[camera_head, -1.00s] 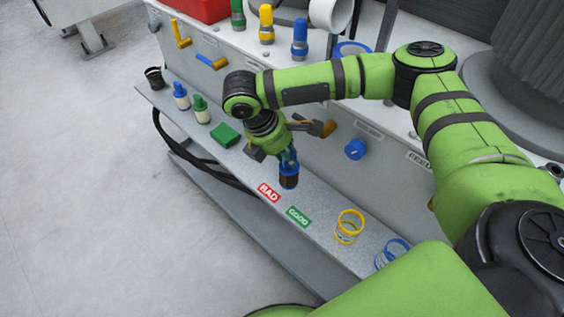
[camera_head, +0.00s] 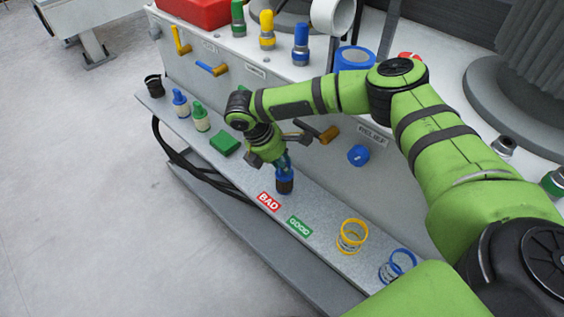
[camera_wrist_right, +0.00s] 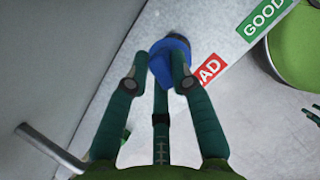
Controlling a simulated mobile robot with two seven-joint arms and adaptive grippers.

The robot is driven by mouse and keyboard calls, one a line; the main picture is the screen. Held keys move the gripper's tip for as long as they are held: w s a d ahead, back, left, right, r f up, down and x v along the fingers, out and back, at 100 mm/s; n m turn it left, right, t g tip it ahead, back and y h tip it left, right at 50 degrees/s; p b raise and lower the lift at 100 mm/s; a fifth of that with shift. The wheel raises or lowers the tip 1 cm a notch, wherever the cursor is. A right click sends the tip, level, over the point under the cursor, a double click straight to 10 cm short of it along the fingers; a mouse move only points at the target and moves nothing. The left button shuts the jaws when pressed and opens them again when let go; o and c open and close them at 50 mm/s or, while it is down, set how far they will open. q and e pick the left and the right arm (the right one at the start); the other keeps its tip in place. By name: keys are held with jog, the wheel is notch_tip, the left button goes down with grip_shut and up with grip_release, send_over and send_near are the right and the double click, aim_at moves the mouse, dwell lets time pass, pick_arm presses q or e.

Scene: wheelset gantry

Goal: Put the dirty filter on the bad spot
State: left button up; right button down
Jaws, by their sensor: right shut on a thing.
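The filter (camera_head: 285,185) has a blue top and a dark lower part. My right gripper (camera_head: 280,166) is shut on its blue top and holds it upright at the ledge. Whether its bottom touches the ledge I cannot tell. The red BAD label (camera_head: 269,202) lies on the ledge just in front of the filter. In the right wrist view the blue filter top (camera_wrist_right: 172,52) sits between the fingertips, and the BAD label (camera_wrist_right: 210,71) is right beside it, partly hidden by a finger. My left gripper is not in view.
A green GOOD label (camera_head: 299,226) lies next to the BAD label. The grey ledge (camera_head: 325,256) also bears a green block (camera_head: 224,144), two small bottles (camera_head: 201,117) and yellow and blue spring-like rings (camera_head: 352,236). A panel with handles (camera_head: 212,68) rises behind.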

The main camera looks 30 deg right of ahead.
jog(key=c, duration=1.1)
grip_release()
jog(key=shift+f, duration=0.1)
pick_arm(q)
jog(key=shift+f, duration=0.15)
